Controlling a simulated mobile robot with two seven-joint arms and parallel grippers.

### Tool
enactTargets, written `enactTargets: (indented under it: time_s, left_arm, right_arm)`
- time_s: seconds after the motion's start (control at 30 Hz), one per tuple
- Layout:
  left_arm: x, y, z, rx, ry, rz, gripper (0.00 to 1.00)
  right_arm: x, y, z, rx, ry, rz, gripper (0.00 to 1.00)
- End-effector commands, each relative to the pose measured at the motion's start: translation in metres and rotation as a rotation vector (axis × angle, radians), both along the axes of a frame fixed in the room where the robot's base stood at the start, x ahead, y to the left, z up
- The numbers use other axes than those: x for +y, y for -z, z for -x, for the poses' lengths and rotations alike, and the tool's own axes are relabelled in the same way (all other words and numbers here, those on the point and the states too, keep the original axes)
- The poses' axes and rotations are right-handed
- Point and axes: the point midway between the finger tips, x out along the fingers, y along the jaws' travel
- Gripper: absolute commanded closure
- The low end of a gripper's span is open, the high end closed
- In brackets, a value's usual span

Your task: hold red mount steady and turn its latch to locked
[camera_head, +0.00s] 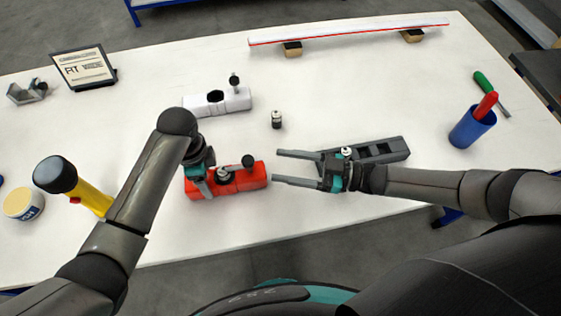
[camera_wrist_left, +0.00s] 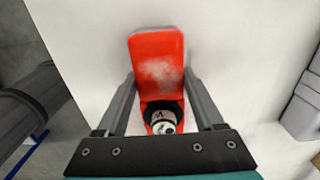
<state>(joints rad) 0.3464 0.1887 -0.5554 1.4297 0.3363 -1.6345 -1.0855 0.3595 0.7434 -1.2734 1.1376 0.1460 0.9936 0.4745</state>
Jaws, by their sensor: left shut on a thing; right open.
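The red mount (camera_head: 256,181) lies on the white table in front of me. A small metal-and-black part (camera_head: 223,174) sits in its socket, and it also shows in the left wrist view (camera_wrist_left: 163,124). The black-knobbed latch (camera_head: 248,161) is at the mount's right end; its exact setting is hard to tell. My left gripper (camera_head: 198,184) is shut on the red mount, with a finger on either side of it in the left wrist view (camera_wrist_left: 160,82). My right gripper (camera_head: 276,167) is open and empty, its fingers pointing left just right of the mount.
A white mount (camera_head: 240,102) with an empty socket and black knob stands behind. A small loose part (camera_head: 276,119) stands near the middle. A grey slotted tray (camera_head: 398,147) lies beyond my right gripper. A yellow flashlight (camera_head: 92,197) and blue cup (camera_head: 470,130) stand towards the sides.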

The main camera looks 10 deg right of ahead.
Motion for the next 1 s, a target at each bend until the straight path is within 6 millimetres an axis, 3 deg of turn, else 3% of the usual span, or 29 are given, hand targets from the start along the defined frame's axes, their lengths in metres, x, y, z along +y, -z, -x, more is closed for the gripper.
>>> enactTargets:
  time_s: [0.2,0.23,0.47,0.77,1.0]
  left_arm:
    - [0.0,0.0,-0.001,-0.001,0.0,0.0,0.97]
    - [0.0,0.0,-0.001,-0.001,0.0,0.0,0.27]
    - [0.0,0.0,0.0,-0.001,0.0,0.0,0.01]
    - [0.0,-0.002,-0.001,-0.001,0.0,0.0,0.0]
    - [0.0,-0.03,-0.002,-0.006,0.001,0.001,0.0]
  right_arm:
    - [0.0,0.0,0.0,0.0,0.0,0.0,0.34]
    - [0.0,0.0,0.0,0.0,0.0,0.0,0.34]
    - [0.0,0.0,0.0,0.0,0.0,0.0,0.34]
    - [0.001,0.0,0.0,0.0,0.0,0.0,0.34]
    - [0.001,0.0,0.0,0.0,0.0,0.0,0.34]
